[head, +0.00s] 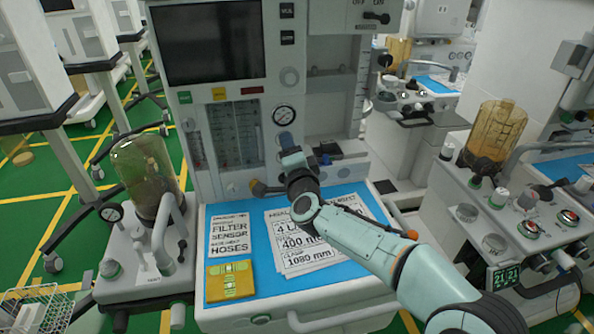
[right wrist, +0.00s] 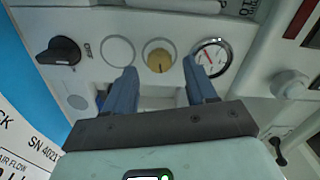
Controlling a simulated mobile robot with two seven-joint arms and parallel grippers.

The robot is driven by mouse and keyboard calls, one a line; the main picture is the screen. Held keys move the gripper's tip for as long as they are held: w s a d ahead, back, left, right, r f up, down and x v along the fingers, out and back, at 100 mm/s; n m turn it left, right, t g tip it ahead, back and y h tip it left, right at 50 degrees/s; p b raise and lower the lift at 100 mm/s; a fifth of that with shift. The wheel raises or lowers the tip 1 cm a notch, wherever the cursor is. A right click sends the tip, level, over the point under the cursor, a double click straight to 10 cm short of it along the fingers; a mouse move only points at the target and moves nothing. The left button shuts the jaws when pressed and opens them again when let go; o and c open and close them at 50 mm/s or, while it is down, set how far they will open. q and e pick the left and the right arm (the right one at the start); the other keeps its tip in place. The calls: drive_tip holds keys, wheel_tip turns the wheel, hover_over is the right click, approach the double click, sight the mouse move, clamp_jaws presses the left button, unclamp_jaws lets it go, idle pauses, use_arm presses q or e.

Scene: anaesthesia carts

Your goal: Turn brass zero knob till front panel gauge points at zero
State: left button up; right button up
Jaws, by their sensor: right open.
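The round white gauge (head: 284,115) with a dark rim is on the front panel of the middle cart. In the right wrist view the gauge (right wrist: 213,58) is right of the brass knob (right wrist: 159,56); its needle is too small to read surely. The brass knob is round with a dark mark and is hidden behind my gripper in the head view. My right gripper (head: 287,143) is just below the gauge. Its two blue fingers (right wrist: 163,88) are open and empty, apart on either side below the knob, with no contact visible. My left gripper is out of view.
A black knob (right wrist: 58,50) is at the left of the wrist view. The blue work surface (head: 237,280) holds printed sheets (head: 298,242) and a yellow pad (head: 231,281). A glass canister (head: 147,172) stands left. Another cart with an amber canister (head: 497,130) is at right.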

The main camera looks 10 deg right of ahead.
drive_tip(key=s, duration=1.1)
drive_tip(key=shift+s, duration=0.35)
